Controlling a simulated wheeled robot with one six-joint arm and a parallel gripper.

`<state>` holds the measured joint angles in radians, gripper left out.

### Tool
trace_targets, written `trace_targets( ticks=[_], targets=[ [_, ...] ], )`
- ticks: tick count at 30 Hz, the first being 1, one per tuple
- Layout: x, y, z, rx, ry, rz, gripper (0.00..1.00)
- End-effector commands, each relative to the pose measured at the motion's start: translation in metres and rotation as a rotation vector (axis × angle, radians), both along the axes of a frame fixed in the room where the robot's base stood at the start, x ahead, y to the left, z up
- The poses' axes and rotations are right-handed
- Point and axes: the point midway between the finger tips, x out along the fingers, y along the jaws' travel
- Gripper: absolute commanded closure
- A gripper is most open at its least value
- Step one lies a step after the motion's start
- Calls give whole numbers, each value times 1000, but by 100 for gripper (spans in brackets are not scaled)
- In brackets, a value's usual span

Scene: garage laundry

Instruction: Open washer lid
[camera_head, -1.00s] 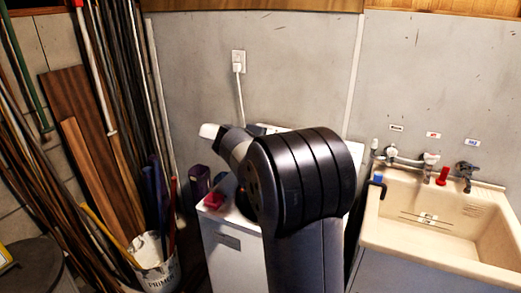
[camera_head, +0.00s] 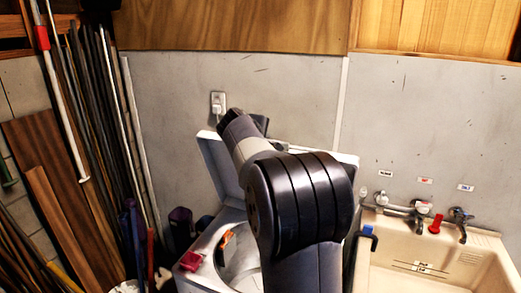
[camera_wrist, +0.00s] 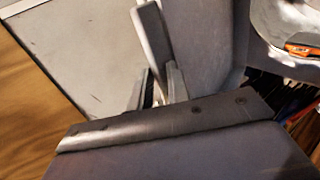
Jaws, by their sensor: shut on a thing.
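The white washer (camera_head: 207,240) stands behind my arm, its top opening partly in view. Its lid (camera_head: 222,165) is raised and stands tilted up at the back, and my arm hides its middle. In the wrist view the lid (camera_wrist: 203,45) is a grey panel running up from the fingers. My gripper (camera_wrist: 160,88) has its fingers closed at the lid's edge. In the head view the fingertips are hidden; only the wrist shows, above the raised lid. An orange and dark object (camera_head: 226,240) shows at the washer opening, and also in the wrist view (camera_wrist: 303,46).
A beige sink (camera_head: 480,262) with taps stands at right. Poles and boards (camera_head: 60,170) lean at left. An outlet with a plug (camera_head: 218,104) is on the wall.

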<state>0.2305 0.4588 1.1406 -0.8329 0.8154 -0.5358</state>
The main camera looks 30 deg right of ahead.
Motion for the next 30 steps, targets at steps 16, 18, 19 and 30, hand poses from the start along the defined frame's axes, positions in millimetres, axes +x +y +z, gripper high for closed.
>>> trace_targets(
  ticks=[16, 18, 19, 30],
  targets=[
    [40, -52, 27, 107, 85, -4, 100],
    [45, -58, 29, 108, 85, -3, 100],
    [46, -61, 30, 108, 85, -3, 100],
    [63, -82, 37, 106, 87, -3, 100]
  ],
)
